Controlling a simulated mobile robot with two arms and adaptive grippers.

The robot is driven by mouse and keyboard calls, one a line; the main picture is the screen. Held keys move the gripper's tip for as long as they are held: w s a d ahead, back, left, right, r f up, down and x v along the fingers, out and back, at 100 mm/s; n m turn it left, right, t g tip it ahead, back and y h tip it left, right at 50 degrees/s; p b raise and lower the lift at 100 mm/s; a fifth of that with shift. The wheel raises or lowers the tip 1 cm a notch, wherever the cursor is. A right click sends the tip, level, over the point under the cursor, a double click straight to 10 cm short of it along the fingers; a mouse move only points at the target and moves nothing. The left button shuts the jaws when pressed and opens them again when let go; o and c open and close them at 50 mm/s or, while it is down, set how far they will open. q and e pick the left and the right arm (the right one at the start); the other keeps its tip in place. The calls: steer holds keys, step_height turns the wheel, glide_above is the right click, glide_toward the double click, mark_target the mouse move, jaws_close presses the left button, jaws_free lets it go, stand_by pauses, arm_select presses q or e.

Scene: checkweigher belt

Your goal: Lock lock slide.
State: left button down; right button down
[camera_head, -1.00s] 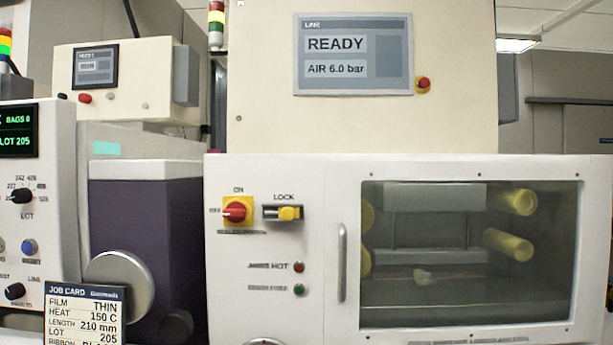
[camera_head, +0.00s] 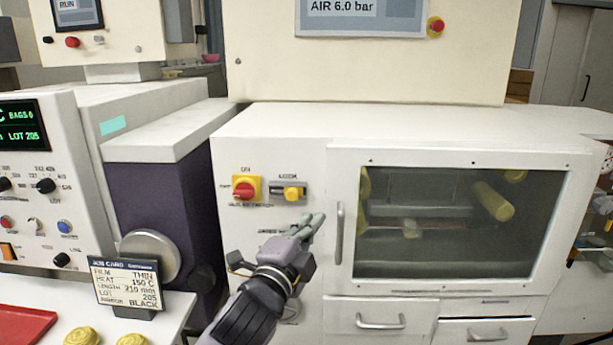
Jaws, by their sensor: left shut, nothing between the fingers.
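The lock slide is a yellow knob (camera_head: 292,194) in a dark slotted plate on the white machine front, under a small label. The knob sits near the middle to right of its slot. Just left of it is a red rotary switch (camera_head: 244,189) on a yellow plate. My left gripper (camera_head: 312,222) is in front of the panel, below and slightly right of the slide. Its fingers are shut and empty, pointing up and right. It appears apart from the knob. The gripper covers the indicator lamps beneath the slide. My right gripper is not in view.
A door handle (camera_head: 339,233) and windowed door (camera_head: 460,222) are right of the gripper. A job card (camera_head: 126,284) stands at the lower left, near yellow rolls (camera_head: 82,337) and a red tray (camera_head: 22,325). Drawers (camera_head: 380,318) are below the door.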

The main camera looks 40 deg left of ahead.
mark_target(293, 194)
arm_select(q)
steer(key=shift+a+r+y, duration=0.3)
steer(key=shift+a, duration=0.05)
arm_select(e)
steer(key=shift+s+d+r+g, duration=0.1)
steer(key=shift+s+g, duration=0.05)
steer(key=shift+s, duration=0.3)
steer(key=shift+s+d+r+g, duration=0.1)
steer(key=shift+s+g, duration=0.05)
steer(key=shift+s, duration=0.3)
